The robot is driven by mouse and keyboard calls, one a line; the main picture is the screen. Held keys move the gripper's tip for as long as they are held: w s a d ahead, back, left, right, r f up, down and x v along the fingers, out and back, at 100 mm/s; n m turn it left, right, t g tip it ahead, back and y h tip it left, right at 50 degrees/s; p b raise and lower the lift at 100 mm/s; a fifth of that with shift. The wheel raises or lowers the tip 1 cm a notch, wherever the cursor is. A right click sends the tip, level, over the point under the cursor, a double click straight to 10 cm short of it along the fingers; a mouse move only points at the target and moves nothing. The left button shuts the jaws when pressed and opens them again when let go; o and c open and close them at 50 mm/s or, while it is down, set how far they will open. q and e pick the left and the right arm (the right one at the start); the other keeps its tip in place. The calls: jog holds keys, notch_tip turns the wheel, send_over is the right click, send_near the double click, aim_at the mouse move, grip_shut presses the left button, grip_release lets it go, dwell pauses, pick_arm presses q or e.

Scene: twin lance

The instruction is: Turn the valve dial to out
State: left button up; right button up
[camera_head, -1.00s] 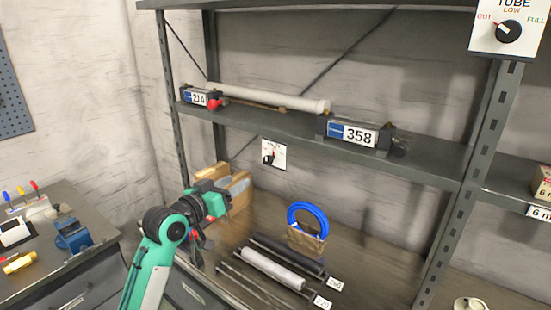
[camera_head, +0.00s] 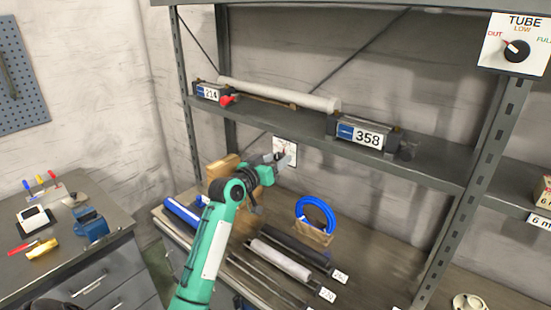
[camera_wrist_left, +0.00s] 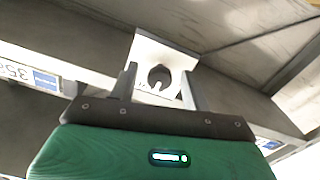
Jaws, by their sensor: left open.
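A small white panel (camera_head: 289,146) with a dark dial is on the wall below the lower shelf; my left gripper partly covers it. In the left wrist view the dark round dial (camera_wrist_left: 159,75) on its white plate lies between my fingers. I cannot read its marks or pointer setting. My left gripper (camera_head: 283,160) is open, its fingers pointing at the panel; the left wrist view shows the fingers (camera_wrist_left: 158,86) on either side of the dial. Whether they touch it I cannot tell. A larger panel (camera_head: 517,46) marked TUBE, with a black knob, hangs at the upper right. My right gripper is not in view.
The shelf (camera_head: 290,128) above holds a white tube (camera_head: 280,95) and boxes labelled 214 (camera_head: 212,93) and 358 (camera_head: 362,134). Below stand a blue ring (camera_head: 315,214), rods and a cardboard box (camera_head: 222,170). A tool bench (camera_head: 75,250) is at the left.

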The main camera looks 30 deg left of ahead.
pick_arm(q)
jog(key=shift+c, duration=0.7)
jog(key=c, duration=0.8)
jog(key=shift+c, duration=0.2)
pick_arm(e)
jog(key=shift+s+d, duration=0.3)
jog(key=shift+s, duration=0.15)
